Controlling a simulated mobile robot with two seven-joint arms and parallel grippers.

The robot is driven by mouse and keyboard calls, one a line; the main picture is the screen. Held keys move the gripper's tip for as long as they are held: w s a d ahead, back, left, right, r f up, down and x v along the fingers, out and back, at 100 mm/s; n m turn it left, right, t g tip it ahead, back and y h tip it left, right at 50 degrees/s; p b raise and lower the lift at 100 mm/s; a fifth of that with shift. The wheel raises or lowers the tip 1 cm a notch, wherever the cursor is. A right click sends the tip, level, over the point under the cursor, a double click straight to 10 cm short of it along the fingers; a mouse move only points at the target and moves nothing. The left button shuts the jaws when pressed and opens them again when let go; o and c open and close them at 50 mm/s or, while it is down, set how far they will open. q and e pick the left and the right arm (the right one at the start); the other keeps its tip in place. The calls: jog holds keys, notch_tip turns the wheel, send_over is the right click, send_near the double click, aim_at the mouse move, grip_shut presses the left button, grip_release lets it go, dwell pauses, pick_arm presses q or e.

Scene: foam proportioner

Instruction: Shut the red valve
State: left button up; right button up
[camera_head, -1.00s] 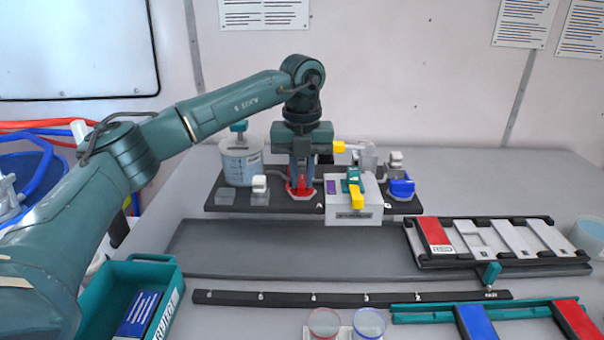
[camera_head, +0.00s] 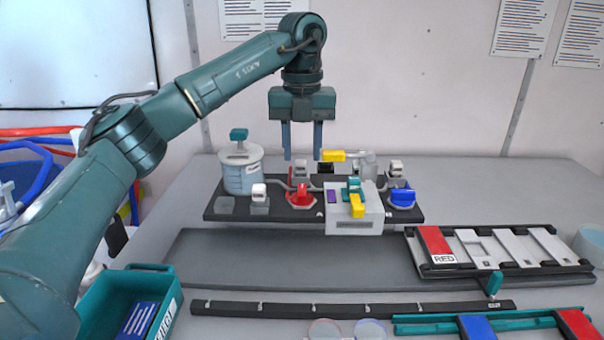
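The red valve (camera_head: 301,195) sits on the dark base plate of the proportioner, left of the grey-white box with the teal and yellow handles. Its red handle is in full view; I cannot tell from this view whether it is open or shut. My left gripper (camera_head: 302,157) points straight down above and behind the red valve. Its two blue-grey fingers are apart, with nothing between them, and do not touch the valve. My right gripper is not in view.
A blue valve (camera_head: 402,195) stands at the plate's right. A clear tank (camera_head: 242,170) with a teal top stands at its left. A yellow handle (camera_head: 338,155) is close to the right finger. A teal bin (camera_head: 130,305) and a rack with a red label (camera_head: 436,245) lie in front.

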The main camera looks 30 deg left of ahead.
pick_arm(q)
notch_tip(320, 180, up, 5)
jog(key=shift+r+p, duration=0.2)
jog(key=shift+p, duration=0.2)
dwell(0.3)
